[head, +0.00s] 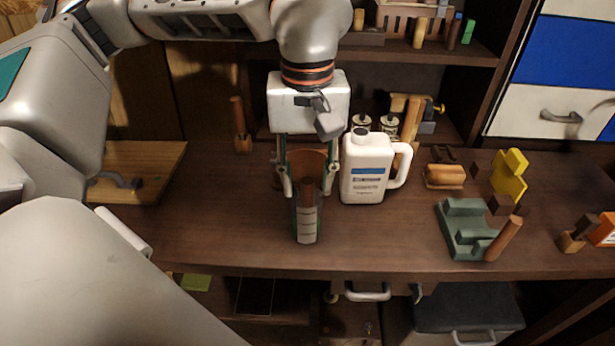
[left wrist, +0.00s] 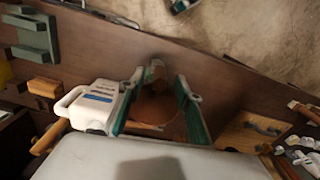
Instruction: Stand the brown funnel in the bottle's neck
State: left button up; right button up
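The brown funnel (head: 309,163) is between the two fingers of my left gripper (head: 308,186), with its wide mouth up. The left gripper is shut on it. In the left wrist view, the funnel (left wrist: 156,108) fills the space between the green-padded fingers (left wrist: 160,100). A white jug-shaped bottle (head: 366,170) with a handle, blue label and dark neck stands upright just right of the gripper. It also shows in the left wrist view (left wrist: 98,103). The funnel is beside this bottle, apart from its neck. My right gripper is not in view.
A grey, line-marked piece (head: 307,226) with a green side shows below the funnel; what it is is unclear. Green blocks (head: 465,228), a yellow piece (head: 510,174) and a wooden roller (head: 444,176) lie right. A shelf stands behind. The dark tabletop (head: 225,225) is clear at front left.

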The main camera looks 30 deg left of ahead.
pick_arm(q)
notch_tip(320, 180, up, 12)
dwell(0.4)
jog(key=shift+s+f, duration=0.1)
